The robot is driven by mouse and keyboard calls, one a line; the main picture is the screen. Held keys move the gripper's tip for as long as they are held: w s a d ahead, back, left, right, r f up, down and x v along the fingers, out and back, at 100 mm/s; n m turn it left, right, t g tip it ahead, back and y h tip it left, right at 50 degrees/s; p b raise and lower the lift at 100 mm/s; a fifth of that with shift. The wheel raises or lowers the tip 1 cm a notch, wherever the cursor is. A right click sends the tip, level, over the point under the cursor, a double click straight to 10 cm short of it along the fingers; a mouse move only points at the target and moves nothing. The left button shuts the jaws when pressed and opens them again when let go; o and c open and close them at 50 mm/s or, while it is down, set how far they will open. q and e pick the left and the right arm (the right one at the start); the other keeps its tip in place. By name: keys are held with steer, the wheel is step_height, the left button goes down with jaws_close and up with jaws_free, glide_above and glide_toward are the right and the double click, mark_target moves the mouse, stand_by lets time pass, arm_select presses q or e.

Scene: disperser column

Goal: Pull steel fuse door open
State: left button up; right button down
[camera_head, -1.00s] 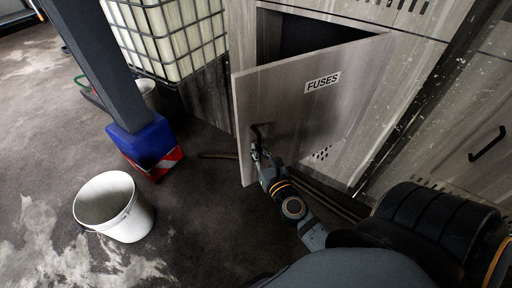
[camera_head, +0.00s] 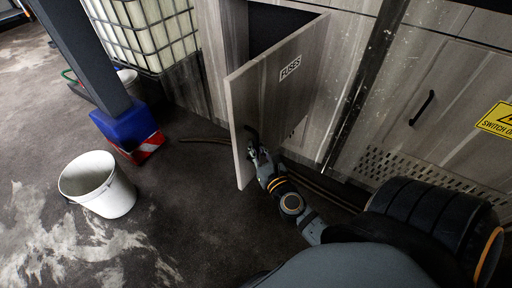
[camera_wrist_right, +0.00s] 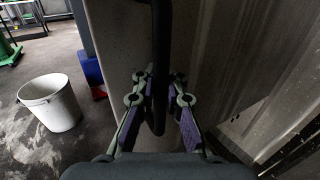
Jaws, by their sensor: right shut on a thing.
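The steel fuse door (camera_head: 275,95), grey and streaked with a "FUSES" label (camera_head: 290,68), stands ajar in the head view, its free edge swung out to the left. A dark opening (camera_head: 275,27) shows above and behind it. My right gripper (camera_head: 256,157) is at the black handle (camera_head: 251,134) low on the door near its free edge. In the right wrist view the gripper's fingers (camera_wrist_right: 160,102) are on either side of the black handle bar (camera_wrist_right: 159,60), shut on it. My left gripper is not in view.
A white bucket (camera_head: 97,184) stands on the floor at left. A blue and red-white post base (camera_head: 125,130) and a caged tank (camera_head: 145,33) stand behind it. A hose (camera_head: 203,140) lies on the floor by the door. Floor left of the door is open.

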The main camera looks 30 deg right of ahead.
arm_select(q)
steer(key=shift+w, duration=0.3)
arm_select(e)
steer(key=shift+a+f, duration=0.15)
steer(key=shift+f, duration=0.1)
steer(key=c, duration=1.8)
jaws_free()
steer(key=o, duration=0.4)
steer(key=shift+a+r, duration=0.2)
steer(key=shift+a, duration=0.05)
steer(key=shift+d, duration=0.1)
steer(key=shift+s, duration=0.2)
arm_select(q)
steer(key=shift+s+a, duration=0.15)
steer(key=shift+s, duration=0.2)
arm_select(e)
steer(key=s+a, duration=0.1)
steer(key=s, duration=1)
steer(key=shift+s+a, duration=0.25)
steer(key=shift+s, duration=0.05)
